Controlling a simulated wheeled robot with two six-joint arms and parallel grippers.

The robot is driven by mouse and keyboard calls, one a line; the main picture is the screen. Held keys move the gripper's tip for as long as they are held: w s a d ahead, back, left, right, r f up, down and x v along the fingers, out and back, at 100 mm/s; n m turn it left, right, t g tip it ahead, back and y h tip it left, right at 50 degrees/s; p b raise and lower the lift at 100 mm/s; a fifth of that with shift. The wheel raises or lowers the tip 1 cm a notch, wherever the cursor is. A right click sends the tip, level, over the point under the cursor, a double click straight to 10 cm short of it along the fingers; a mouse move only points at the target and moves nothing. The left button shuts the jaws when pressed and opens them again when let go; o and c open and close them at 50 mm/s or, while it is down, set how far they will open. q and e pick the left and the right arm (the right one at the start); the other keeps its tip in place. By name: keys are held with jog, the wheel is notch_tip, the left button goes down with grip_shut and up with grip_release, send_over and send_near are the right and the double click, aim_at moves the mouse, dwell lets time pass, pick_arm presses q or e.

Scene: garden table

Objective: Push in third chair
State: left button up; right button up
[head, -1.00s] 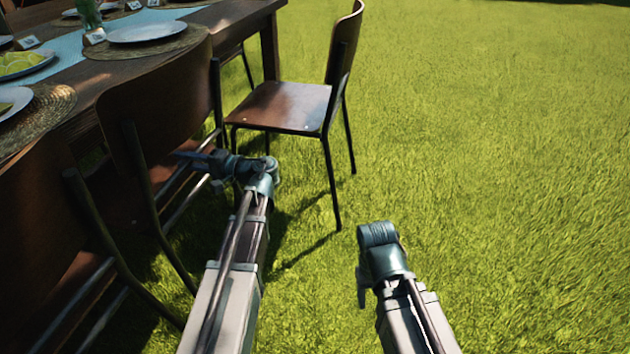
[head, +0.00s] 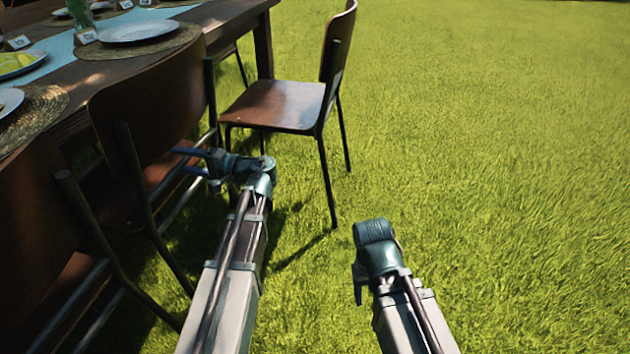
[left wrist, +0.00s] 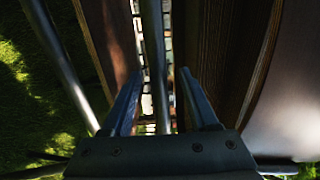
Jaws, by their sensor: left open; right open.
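A wooden chair (head: 275,105) with thin dark metal legs stands at the table's end, its seat out from the table and its back to the right. A second chair (head: 150,105) is close to the table's long side, its back toward me. A third chair (head: 30,220) is nearer, at the left edge, partly cut off. My left gripper (head: 180,160) is open beside the second chair's frame. In the left wrist view a metal tube (left wrist: 155,60) shows between its spread fingers; contact cannot be told. My right gripper (head: 357,290) hangs over the grass, apart from the chairs.
The dark wooden table (head: 225,18) fills the upper left, with plates (head: 137,31), woven mats (head: 180,44) and a blue runner (head: 65,60). Chair legs stand close to my left arm. Open grass (head: 500,150) lies to the right.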

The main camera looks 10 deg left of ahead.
pick_arm(q)
jog(key=d, duration=1.1)
jog(key=shift+s+d, duration=0.2)
jog(key=shift+s, duration=0.25)
jog(key=s+d+f+m+h+p, duration=0.1)
jog(key=s+d+h+p, duration=0.5)
jog(key=d, duration=0.3)
jog(key=s+d+m+g+h+p, duration=0.1)
jog(key=s+d+h+p, duration=0.4)
jog(key=d+p, duration=0.35)
jog(key=s+d+f+m+h+p, duration=0.1)
jog(key=s+d+h+p, duration=0.45)
jog(key=d, duration=0.35)
notch_tip(320, 180, up, 37)
jog(key=p, duration=3.6)
jog(key=shift+w+f, duration=0.15)
jog(key=shift+f, duration=0.05)
